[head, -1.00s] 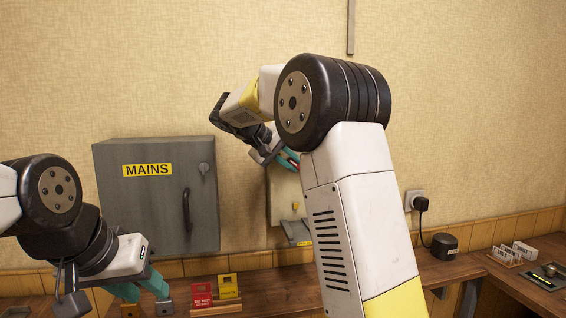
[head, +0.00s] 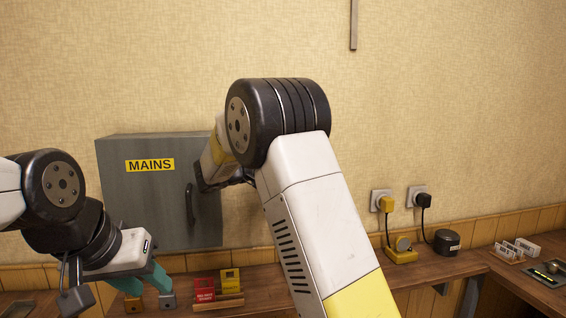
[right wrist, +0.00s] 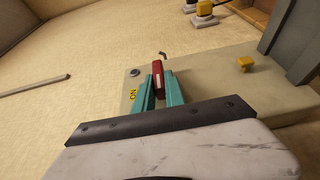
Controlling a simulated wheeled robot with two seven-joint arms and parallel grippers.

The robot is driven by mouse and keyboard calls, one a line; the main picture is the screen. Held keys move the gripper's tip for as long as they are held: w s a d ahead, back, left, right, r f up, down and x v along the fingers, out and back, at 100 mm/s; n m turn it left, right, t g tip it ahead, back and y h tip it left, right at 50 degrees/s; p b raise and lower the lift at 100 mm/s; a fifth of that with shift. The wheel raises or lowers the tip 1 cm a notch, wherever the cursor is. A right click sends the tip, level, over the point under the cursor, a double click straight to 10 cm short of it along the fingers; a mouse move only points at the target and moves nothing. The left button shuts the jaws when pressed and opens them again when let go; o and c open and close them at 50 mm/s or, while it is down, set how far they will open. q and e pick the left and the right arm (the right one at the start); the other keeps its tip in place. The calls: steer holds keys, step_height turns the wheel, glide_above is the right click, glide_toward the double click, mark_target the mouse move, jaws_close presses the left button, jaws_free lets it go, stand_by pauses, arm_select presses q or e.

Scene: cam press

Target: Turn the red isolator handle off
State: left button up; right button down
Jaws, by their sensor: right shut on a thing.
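The red isolator handle (right wrist: 157,78) shows in the right wrist view, between the two teal fingers of my right gripper (right wrist: 160,88), which is shut on it. The handle stands out from a pale isolator box (right wrist: 215,88). A yellow "ON" label (right wrist: 133,94) is on the box, left of the handle. In the head view my right arm hides the isolator, the handle and the right fingers. My left gripper (head: 146,283) is open, with its teal fingers apart, low over the bench at the left, away from the isolator.
A grey MAINS cabinet (head: 150,195) hangs on the wall left of my right arm. The isolator box has a yellow knob (right wrist: 245,64). Red and yellow tags (head: 217,288) stand on the bench (head: 405,277). Two plugs, yellow (head: 386,204) and black (head: 423,200), are in wall sockets at the right.

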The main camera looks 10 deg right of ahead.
stand_by(0.5)
steer(key=c, duration=1.4)
jaws_free()
steer(key=v, duration=0.7)
steer(key=shift+s+a, duration=0.2)
steer(key=shift+a, duration=0.15)
steer(key=shift+d+f, duration=0.1)
steer(key=shift+f, duration=0.05)
